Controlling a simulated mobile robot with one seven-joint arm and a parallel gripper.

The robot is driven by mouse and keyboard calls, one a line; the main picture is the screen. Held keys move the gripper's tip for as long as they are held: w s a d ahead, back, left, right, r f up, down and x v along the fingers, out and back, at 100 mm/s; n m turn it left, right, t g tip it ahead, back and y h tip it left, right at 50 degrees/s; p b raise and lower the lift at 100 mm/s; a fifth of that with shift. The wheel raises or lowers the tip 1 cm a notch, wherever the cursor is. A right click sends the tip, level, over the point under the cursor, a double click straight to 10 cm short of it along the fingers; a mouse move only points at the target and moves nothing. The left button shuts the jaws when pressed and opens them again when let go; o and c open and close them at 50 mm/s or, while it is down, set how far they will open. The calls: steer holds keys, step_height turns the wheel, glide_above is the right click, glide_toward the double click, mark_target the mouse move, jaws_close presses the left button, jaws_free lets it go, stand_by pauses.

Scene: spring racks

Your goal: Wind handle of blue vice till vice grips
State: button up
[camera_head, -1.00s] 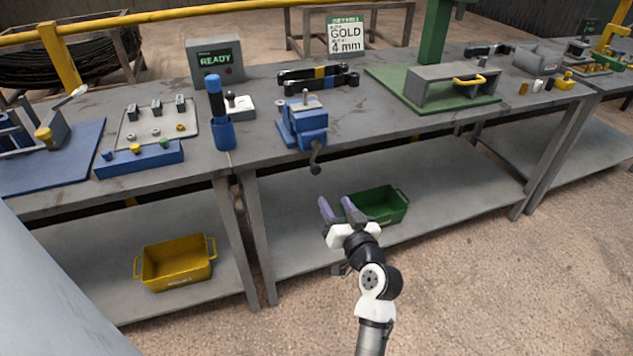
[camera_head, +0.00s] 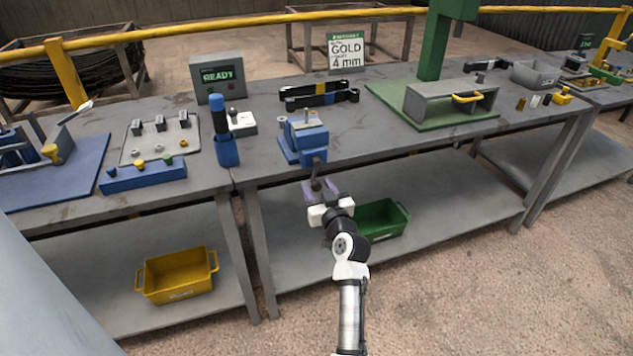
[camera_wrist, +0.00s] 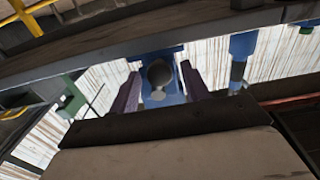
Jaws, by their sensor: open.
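The blue vice (camera_head: 306,140) stands at the front edge of the workbench in the head view. Its dark handle (camera_head: 316,170) hangs from the front of the vice, out past the bench edge. My gripper (camera_head: 321,188) is open, with its purple fingers pointing up toward the vice at the handle. In the wrist view the blue vice (camera_wrist: 160,50) lies straight ahead, and the round dark end of the handle (camera_wrist: 158,74) shows between the two spread fingers (camera_wrist: 160,85). I cannot tell whether either finger touches the handle. The vice's jaw gap is not clear.
A blue bottle-like tool (camera_head: 224,145) stands left of the vice. Black clamps (camera_head: 318,93) lie behind it, and a green press base (camera_head: 420,115) is to the right. A green bin (camera_head: 380,220) sits on the lower shelf behind my arm. The bench edge runs just above my gripper.

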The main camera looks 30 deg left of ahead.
steer(key=shift+x, duration=0.8)
steer(key=shift+c, duration=0.3)
steer(key=c, duration=0.9)
steer(key=shift+s, duration=0.1)
steer(key=shift+s+a+r+m+p, duration=0.4)
steer(key=shift+m+p, duration=0.5)
steer(key=shift+m, duration=0.65)
steer(key=shift+s+a+r+m+p, duration=0.4)
steer(key=shift+m+p, duration=0.45)
steer(key=shift+m, duration=0.75)
steer(key=shift+s+a+r+m+p, duration=0.2)
steer(key=shift+s+r+m+p, duration=0.3)
steer(key=shift+m+p, duration=0.75)
steer(key=shift+m+b, duration=0.3)
steer(key=shift+m, duration=0.1)
